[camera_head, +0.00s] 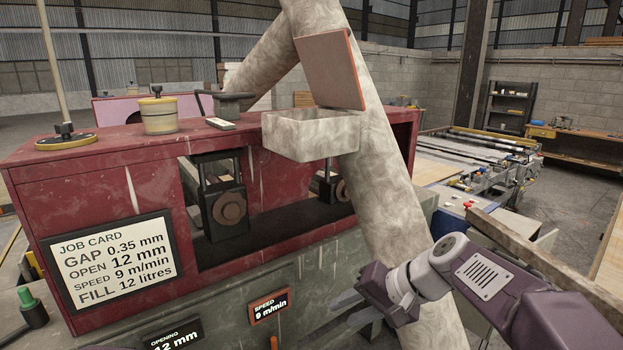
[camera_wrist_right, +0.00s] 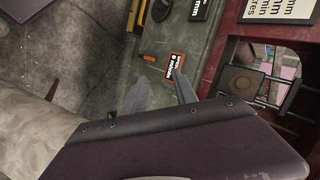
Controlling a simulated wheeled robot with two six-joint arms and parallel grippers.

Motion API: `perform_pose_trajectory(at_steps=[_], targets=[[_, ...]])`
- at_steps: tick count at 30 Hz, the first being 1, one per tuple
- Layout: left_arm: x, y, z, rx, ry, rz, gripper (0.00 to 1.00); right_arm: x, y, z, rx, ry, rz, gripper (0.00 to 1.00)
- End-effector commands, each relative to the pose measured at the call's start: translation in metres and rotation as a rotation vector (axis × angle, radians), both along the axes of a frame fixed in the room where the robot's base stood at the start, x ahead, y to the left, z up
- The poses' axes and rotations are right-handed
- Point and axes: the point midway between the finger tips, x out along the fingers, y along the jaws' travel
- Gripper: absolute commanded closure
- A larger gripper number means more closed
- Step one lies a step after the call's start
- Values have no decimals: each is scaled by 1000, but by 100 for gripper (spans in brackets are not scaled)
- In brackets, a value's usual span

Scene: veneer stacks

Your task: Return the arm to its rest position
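My right arm comes in from the lower right of the head view. Its purple-grey gripper (camera_head: 343,310) hangs in front of the machine's grey-green lower front, near the small black speed sign (camera_head: 269,306) with an orange edge. In the right wrist view the two grey fingers of the gripper (camera_wrist_right: 160,82) stand apart with nothing between them. The same speed sign (camera_wrist_right: 174,66) shows beyond the fingertips.
A red machine (camera_head: 90,190) with a job card (camera_head: 108,262) fills the left. A thick mottled pipe (camera_head: 385,180) slopes down close behind the right gripper. An open stone-coloured box (camera_head: 310,135) sits at the machine's top. A wooden beam (camera_head: 540,260) lies behind my right arm.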

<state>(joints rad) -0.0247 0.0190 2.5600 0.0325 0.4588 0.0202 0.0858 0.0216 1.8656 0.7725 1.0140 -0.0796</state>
Motion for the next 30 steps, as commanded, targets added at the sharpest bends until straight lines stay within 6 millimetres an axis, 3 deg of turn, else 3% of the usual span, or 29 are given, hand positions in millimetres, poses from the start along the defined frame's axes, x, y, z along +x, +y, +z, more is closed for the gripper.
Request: perform_pose_trajectory(at_steps=[1,4,6,10,12,15,30], targets=[[0,0,-13,0,0,0,64,-21,-2,-50,-72,67,24,66],[0,0,-22,0,0,0,64,-67,-20,-127,-243,175,83,66],[0,0,-25,0,0,0,64,-101,-39,-170,-364,231,137,66],[0,0,-23,0,0,0,64,-153,-79,-217,-549,282,234,66],[0,0,-23,0,0,0,64,-168,-95,-231,-625,270,283,66],[0,0,-22,0,0,0,64,-154,-104,-232,-677,201,296,66],[0,0,-23,0,0,0,64,-150,-104,-232,-674,191,279,66]])
